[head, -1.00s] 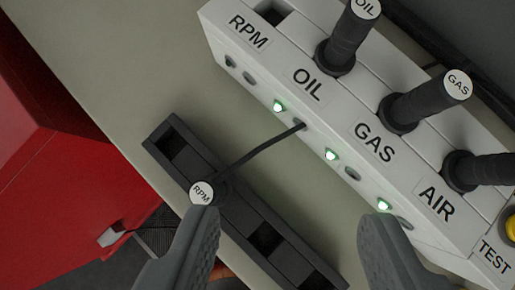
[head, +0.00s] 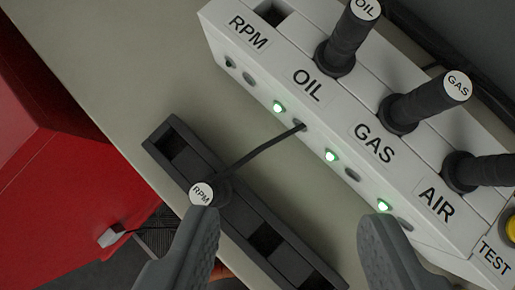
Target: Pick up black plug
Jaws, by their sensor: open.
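The black plug with a white RPM cap (head: 202,193) stands in the black slotted holder (head: 160,139) on the grey-beige surface. A thin black cable runs from it up right to the white box. My gripper (head: 291,222) is open, with its two grey fingers apart at the bottom of the view. The left fingertip is just below the RPM plug and overlaps it in the picture; I cannot tell if they touch. The right fingertip is below the white box. Nothing is between the fingers except the holder and bare surface beneath.
A white box (head: 310,110) labelled RPM, OIL, GAS, AIR and TEST lies at upper right; its RPM slot (head: 270,13) is empty. Black plugs stand in OIL (head: 340,45), GAS (head: 425,102) and AIR (head: 478,171). Green lights glow on its front. A red cabinet (head: 60,200) is at left.

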